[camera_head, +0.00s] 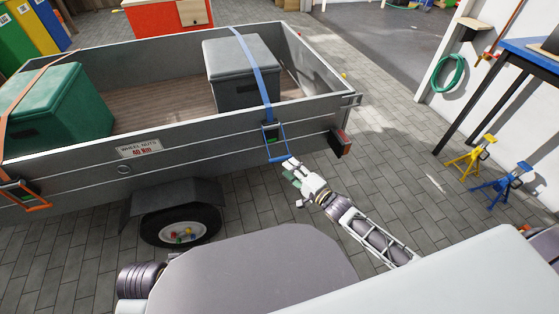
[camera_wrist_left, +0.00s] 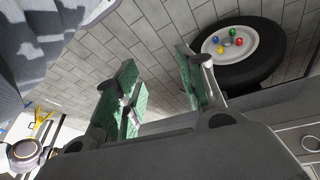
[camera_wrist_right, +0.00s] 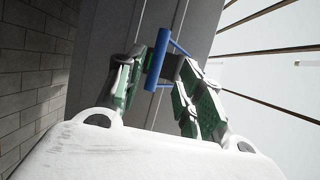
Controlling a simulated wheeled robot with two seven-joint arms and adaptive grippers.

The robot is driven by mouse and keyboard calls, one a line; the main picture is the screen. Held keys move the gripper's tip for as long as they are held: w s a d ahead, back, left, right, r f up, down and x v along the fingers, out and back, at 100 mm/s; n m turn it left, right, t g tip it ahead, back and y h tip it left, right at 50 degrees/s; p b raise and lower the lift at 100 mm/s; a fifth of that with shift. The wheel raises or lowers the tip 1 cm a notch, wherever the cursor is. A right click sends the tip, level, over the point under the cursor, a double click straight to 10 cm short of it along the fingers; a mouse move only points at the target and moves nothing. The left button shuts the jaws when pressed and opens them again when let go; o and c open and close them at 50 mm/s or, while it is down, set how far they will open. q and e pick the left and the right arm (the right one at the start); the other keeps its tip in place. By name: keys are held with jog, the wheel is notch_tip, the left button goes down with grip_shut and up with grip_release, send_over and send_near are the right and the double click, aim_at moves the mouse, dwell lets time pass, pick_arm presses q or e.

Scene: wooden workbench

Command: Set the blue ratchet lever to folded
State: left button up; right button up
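The blue ratchet (camera_head: 270,133) hangs on the blue strap (camera_head: 257,73) against the trailer's near side wall. Its lever (camera_head: 279,159) is a blue frame slanting down and out from the wall. My right gripper (camera_head: 291,171) is just below the lever's lower end. In the right wrist view the lever's blue crossbar (camera_wrist_right: 157,59) shows between the tips of the right gripper (camera_wrist_right: 160,85), whose green-padded fingers are apart; I cannot tell whether they touch it. My left gripper (camera_wrist_left: 160,90) is open and empty above the paving, and is not seen in the head view.
The grey trailer (camera_head: 190,133) carries a green box (camera_head: 62,105) and a grey box (camera_head: 240,75). An orange ratchet (camera_head: 25,195) hangs at the left. The trailer's wheel (camera_head: 180,227) stands below. Yellow and blue stands (camera_head: 468,157) are at the right. Paving between is clear.

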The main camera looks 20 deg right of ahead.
aim_at(281, 160)
jog(key=shift+b+x, duration=0.3)
jog(key=shift+x, duration=0.9)
jog(key=shift+b+x, duration=0.55)
jog(key=shift+x, duration=1.15)
jog(key=shift+w+a, duration=0.2)
jog(key=shift+w, duration=0.35)
pick_arm(q)
jog(key=shift+t+h, duration=0.3)
jog(key=shift+h, duration=0.1)
jog(key=f, duration=0.2)
jog(key=d+f, duration=0.1)
jog(key=f, duration=0.2)
jog(key=shift+w+d, duration=0.1)
jog(key=shift+d, duration=0.1)
pick_arm(e)
grip_shut()
pick_arm(q)
jog(key=shift+w+r, duration=0.25)
jog(key=shift+w, duration=0.2)
